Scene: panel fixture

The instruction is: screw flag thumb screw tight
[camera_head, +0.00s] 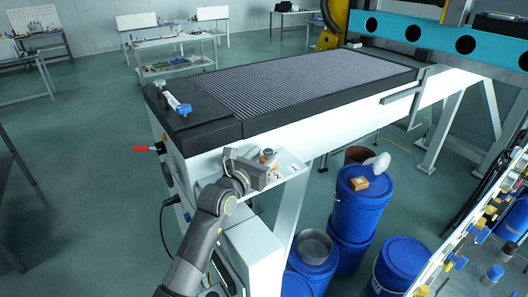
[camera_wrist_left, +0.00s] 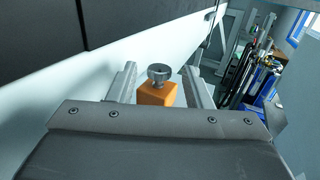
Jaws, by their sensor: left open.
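The thumb screw shows in the left wrist view as a round grey metal knob (camera_wrist_left: 160,72) on a short stem, standing upright in an orange block (camera_wrist_left: 157,95). In the head view the small orange block with its grey top (camera_head: 267,156) is at the white shelf on the bench's near side. My left gripper (camera_head: 268,168) is beside it there. In the left wrist view my left gripper's (camera_wrist_left: 160,86) fingers are open, one each side of the block and knob, with gaps visible. The block's lower part is hidden by the gripper body. My right gripper is not in view.
The white shelf (camera_head: 292,166) juts from the long bench, whose top is ribbed dark grey (camera_head: 310,80). A blue-ended part (camera_head: 184,108) lies on the bench's left end. Blue drums (camera_head: 357,210) stand to the right below. A red handle (camera_head: 145,149) sticks out left.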

